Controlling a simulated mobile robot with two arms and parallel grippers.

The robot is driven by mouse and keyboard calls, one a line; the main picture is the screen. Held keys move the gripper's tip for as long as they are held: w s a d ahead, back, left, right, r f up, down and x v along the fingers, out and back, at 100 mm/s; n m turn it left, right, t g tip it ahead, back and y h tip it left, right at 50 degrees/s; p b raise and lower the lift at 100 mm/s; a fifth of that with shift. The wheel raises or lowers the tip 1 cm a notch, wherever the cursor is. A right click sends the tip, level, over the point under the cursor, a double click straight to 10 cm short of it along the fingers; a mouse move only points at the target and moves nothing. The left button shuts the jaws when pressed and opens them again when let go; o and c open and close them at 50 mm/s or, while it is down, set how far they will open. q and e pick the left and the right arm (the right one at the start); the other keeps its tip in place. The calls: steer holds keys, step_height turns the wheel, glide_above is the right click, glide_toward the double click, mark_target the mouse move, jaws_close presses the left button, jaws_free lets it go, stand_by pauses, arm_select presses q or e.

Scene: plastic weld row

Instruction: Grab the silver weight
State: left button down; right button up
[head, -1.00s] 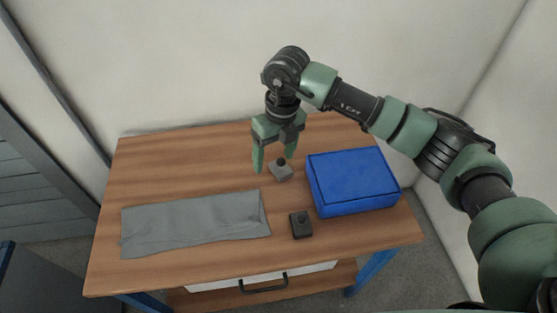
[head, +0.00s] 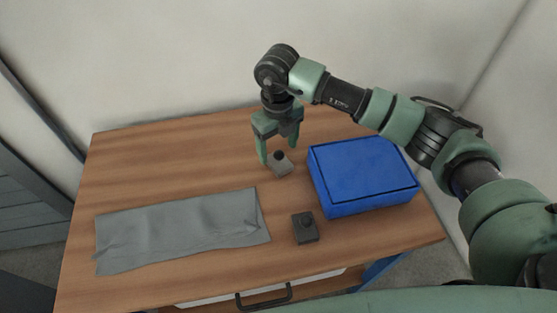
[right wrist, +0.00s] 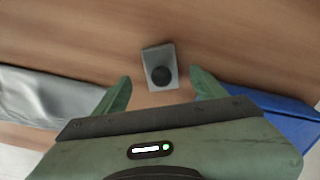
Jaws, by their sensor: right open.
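The silver weight (head: 280,168) is a small grey block with a black round knob, standing on the wooden table left of the blue box. It also shows in the right wrist view (right wrist: 152,57), just beyond and between the two fingertips. My right gripper (head: 278,156) is open above the weight, its green fingers pointing down; in the right wrist view the gripper (right wrist: 160,84) holds nothing. A second, darker block with a knob (head: 306,233) stands nearer the table's front edge. My left gripper is not in view.
A closed blue box (head: 362,178) stands right of the weight. A folded grey cloth (head: 180,228) lies at the left front. The wooden table (head: 150,160) is clear at the back left. A drawer handle (head: 264,297) juts from the front.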

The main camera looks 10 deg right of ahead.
mark_target(279, 151)
step_height(279, 151, down, 5)
steer(key=shift+d+r+p, duration=0.1)
steer(key=shift+p, duration=0.4)
jaws_close()
